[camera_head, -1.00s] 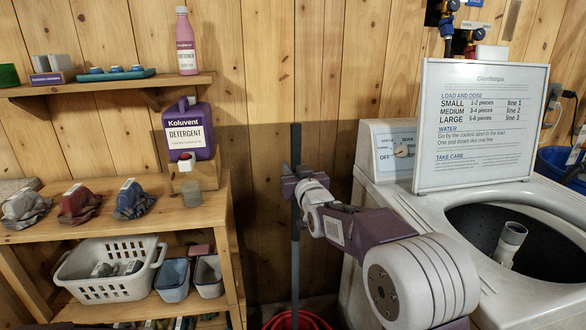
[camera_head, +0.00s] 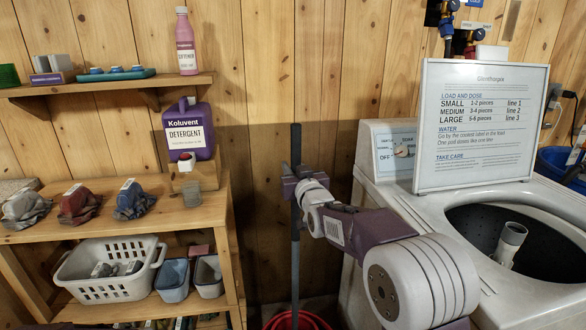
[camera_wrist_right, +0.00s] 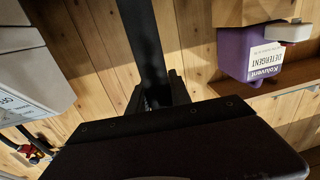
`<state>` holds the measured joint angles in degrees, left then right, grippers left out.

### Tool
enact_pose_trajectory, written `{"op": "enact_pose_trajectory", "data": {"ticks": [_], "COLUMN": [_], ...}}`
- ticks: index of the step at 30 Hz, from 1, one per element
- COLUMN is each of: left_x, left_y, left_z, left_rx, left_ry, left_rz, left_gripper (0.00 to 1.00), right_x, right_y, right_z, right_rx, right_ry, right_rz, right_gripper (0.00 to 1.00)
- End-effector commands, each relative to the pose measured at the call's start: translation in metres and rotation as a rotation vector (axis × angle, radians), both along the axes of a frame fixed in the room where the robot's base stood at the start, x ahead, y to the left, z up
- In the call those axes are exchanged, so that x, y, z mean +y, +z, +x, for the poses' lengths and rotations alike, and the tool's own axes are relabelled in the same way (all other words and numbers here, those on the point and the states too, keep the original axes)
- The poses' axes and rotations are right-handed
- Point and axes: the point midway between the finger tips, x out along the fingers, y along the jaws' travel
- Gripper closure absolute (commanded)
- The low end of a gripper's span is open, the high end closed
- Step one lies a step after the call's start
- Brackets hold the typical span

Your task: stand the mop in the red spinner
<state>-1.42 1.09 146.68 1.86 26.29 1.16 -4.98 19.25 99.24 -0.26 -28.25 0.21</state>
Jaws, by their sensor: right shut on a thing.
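The mop's dark handle (camera_head: 295,255) stands upright between the shelf unit and the washer, close to the plank wall. It also shows in the right wrist view (camera_wrist_right: 142,40). My right gripper (camera_head: 293,182) is shut on the handle at about its upper part. The red spinner (camera_head: 298,321) shows only as a rim at the bottom edge of the head view. The handle runs down into the area inside that rim. The mop's head and the spinner's floor are out of view, so I cannot tell whether it touches. My left gripper is not in view.
A white washer (camera_head: 363,215) with an open tub and a sign board (camera_head: 477,165) stands close on the right. A wooden shelf unit (camera_head: 205,215) with a purple detergent jug (camera_head: 190,150), cloths and a white basket (camera_head: 105,283) stands on the left.

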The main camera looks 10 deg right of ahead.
Motion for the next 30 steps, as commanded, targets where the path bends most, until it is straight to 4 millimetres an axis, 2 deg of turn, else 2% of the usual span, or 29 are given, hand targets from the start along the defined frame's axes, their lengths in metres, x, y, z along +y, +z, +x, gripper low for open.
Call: {"op": "enact_pose_trajectory", "data": {"ticks": [5,6,8,9,17,20,30], "left_x": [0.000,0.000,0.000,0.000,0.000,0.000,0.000], "left_y": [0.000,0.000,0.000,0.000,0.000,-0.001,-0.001], "left_z": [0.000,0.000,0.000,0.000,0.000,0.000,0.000], "left_rx": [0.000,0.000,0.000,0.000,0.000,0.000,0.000], "left_ry": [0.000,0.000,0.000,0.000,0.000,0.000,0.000], "left_rz": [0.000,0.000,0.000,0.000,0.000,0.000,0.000], "left_gripper": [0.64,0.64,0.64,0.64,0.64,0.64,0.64], "right_x": [0.000,0.000,0.000,0.000,0.000,-0.001,-0.006], "right_y": [0.001,0.001,0.001,0.001,-0.002,-0.001,0.000], "right_z": [0.000,0.000,0.000,0.000,0.000,-0.006,-0.071], "right_rx": [-0.002,-0.002,-0.002,-0.001,0.005,0.003,0.000], "right_ry": [0.000,0.000,0.000,0.000,0.000,0.000,0.000], "right_rz": [0.000,0.000,0.000,0.000,0.000,0.000,0.000], "right_gripper": [1.00,0.70,0.53,0.50,0.50,0.50,0.50]}}
